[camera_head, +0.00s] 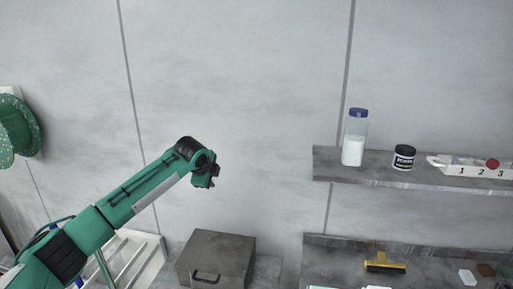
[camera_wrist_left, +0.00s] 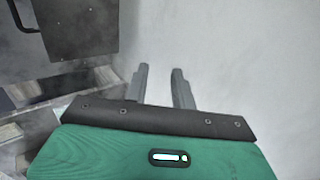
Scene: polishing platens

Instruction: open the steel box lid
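The steel box (camera_head: 218,256) is dark grey with a dark handle (camera_head: 205,279) on its front, and stands at the bottom centre of the head view. Its lid looks closed. My left gripper (camera_head: 212,182) is in the air above the box and a little to its left, apart from it. In the left wrist view its two grey fingers (camera_wrist_left: 161,85) stand apart with nothing between them. The box (camera_wrist_left: 77,28) shows at the upper left there, off to the side of the fingers, with the handle (camera_wrist_left: 24,17) at the edge. My right gripper is not in view.
A wall shelf (camera_head: 375,177) at the right holds a blue-capped bottle (camera_head: 354,140), a black jar (camera_head: 404,158) and a white numbered holder (camera_head: 470,167). Below it, a grey surface (camera_head: 335,262) carries a yellow-and-black tool (camera_head: 385,263). A white rack (camera_head: 135,255) stands left of the box.

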